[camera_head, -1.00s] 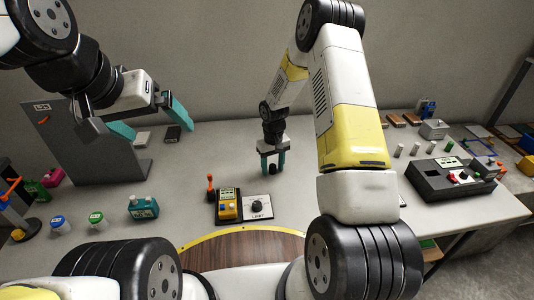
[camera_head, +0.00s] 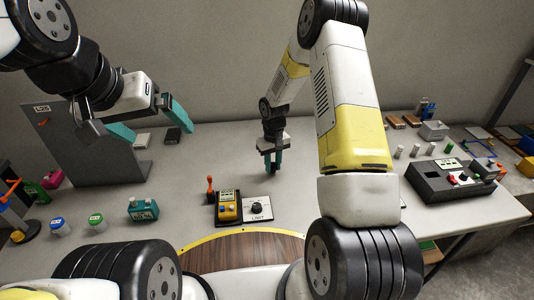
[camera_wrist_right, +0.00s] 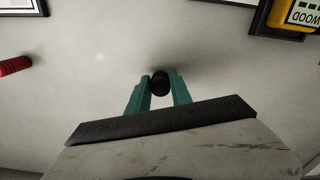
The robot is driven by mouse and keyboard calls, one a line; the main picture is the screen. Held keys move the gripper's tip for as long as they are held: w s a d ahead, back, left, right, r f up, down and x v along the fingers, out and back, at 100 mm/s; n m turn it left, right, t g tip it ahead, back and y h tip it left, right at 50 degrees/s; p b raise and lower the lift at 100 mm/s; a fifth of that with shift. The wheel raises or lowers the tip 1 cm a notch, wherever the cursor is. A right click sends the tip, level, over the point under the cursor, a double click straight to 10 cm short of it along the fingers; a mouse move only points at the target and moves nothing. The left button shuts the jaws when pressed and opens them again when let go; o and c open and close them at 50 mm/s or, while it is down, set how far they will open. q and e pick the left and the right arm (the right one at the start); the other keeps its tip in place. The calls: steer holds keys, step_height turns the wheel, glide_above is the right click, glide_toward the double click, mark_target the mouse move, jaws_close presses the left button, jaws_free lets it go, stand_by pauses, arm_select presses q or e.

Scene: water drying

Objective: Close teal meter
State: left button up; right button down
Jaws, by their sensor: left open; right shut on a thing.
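The teal meter (camera_head: 143,209) stands on the table at the left, in front of the grey upright panel. Whether it is open or closed is too small to tell. My right gripper (camera_head: 272,165) is at the middle of the table, well right of the meter. It is shut on a small black round thing (camera_wrist_right: 160,82), which shows between the teal fingertips in the right wrist view. My left gripper (camera_head: 150,118) is open and empty, raised above the table behind the meter.
A yellow meter (camera_head: 228,207) and a panel with a black dial (camera_head: 257,208) lie at the front middle. An orange-topped lever (camera_head: 210,186) stands beside them. Jars with blue (camera_head: 57,223) and green lids are at left. A black box (camera_head: 450,180) is at right.

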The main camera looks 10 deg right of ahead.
mark_target(273, 165)
step_height(273, 165, up, 8)
steer(key=shift+r, duration=0.2)
steer(key=shift+s, duration=0.1)
steer(key=s+d+r+m, duration=0.1)
steer(key=s+d+m, duration=0.2)
steer(key=s, duration=0.5)
steer(key=shift+s+r, duration=0.15)
steer(key=shift+s, duration=0.05)
